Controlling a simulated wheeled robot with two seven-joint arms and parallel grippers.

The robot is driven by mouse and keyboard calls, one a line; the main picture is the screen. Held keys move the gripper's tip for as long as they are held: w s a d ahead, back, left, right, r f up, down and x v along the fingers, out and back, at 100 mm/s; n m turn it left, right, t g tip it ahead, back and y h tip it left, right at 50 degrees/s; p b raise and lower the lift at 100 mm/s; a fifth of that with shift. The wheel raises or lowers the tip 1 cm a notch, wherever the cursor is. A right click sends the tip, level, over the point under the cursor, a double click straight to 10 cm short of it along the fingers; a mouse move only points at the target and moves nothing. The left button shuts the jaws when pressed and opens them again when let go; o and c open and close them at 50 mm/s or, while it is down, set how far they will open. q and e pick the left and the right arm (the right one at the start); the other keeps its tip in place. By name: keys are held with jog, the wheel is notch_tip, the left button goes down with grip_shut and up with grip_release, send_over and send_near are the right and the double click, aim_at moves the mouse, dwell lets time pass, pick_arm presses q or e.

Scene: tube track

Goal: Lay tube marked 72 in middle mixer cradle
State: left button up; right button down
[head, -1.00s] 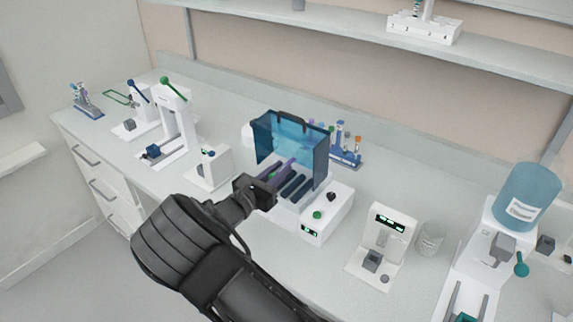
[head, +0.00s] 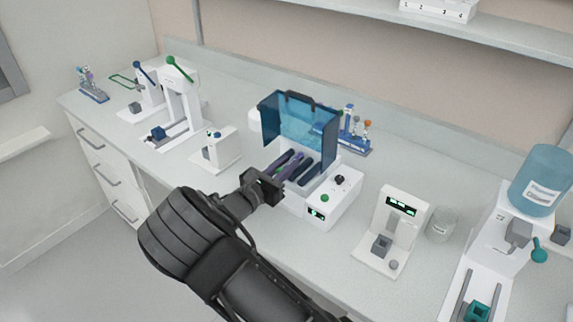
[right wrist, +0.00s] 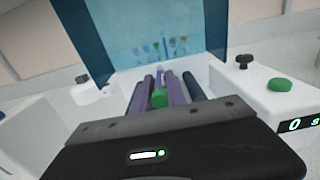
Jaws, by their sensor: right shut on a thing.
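The mixer (head: 333,196) is a white box on the bench with its blue see-through lid (head: 300,118) raised. Dark cradles (head: 307,174) lie side by side in its bed. My right gripper (head: 287,166) reaches into the bed from the front left and is shut on a tube. In the right wrist view the tube's green cap (right wrist: 160,97) shows between long purplish bars. The number on the tube is not readable. I cannot tell whether the tube touches a cradle. My left gripper is not in view.
The mixer has a green button (head: 325,198), a black knob (head: 340,180) and a lit display. A rack of tubes (head: 354,140) stands behind it. A small white device (head: 217,150) is to its left, another white device (head: 397,232) and a clear beaker (head: 442,225) to its right.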

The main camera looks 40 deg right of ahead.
jog(key=shift+f, duration=0.65)
jog(key=shift+f, duration=0.2)
